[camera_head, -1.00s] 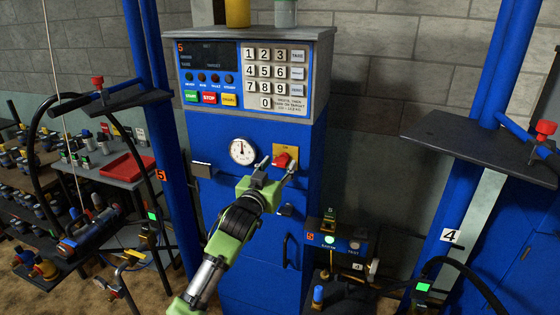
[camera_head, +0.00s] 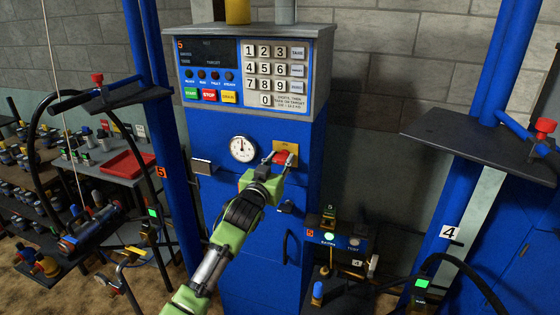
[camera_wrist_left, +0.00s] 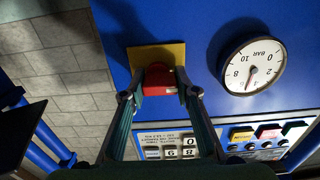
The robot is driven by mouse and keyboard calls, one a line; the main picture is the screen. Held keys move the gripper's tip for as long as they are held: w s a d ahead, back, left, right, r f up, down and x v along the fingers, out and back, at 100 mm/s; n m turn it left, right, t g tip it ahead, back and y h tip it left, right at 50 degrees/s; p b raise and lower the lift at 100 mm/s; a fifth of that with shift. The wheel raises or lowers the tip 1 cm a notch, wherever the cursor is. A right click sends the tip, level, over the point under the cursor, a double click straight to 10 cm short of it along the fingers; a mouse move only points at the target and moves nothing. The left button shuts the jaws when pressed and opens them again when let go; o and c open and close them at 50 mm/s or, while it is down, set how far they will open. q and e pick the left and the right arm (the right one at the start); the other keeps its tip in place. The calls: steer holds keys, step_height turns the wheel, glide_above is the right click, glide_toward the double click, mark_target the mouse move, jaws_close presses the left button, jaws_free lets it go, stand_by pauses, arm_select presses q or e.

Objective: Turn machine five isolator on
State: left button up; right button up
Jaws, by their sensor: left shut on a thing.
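The isolator is a red knob (camera_head: 282,157) on a yellow plate (camera_head: 291,147), on the front of the blue machine (camera_head: 262,225) marked 5. My left gripper (camera_head: 277,163) is shut on the red knob, with one finger on each side. In the left wrist view the red knob (camera_wrist_left: 158,79) sits between the two fingertips (camera_wrist_left: 160,96), in front of the yellow plate (camera_wrist_left: 150,54). The fingers hide part of the knob in the head view. My right gripper is not in view.
A round pressure gauge (camera_head: 242,149) is just left of the isolator. A keypad (camera_head: 274,72) and display (camera_head: 207,55) are above it. A small handle (camera_head: 287,208) and a control box (camera_head: 343,241) are below. A dark shelf (camera_head: 470,140) stands at right.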

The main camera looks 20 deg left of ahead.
arm_select(q)
steer(key=shift+m, duration=0.3)
steer(key=m+p, duration=0.1)
steer(key=m, duration=0.1)
steer(key=shift+m, duration=0.4)
steer(key=m+p, duration=0.1)
steer(key=m, duration=0.4)
steer(key=shift+r+m, duration=0.15)
steer(key=shift+m, duration=0.15)
steer(key=m+p, duration=0.1)
steer(key=m, duration=0.4)
steer(key=shift+d+m+p, duration=0.1)
steer(key=shift+m+p, duration=0.5)
steer(key=shift+m, duration=1.4)
steer(key=o, duration=1.1)
steer(key=shift+s, duration=0.1)
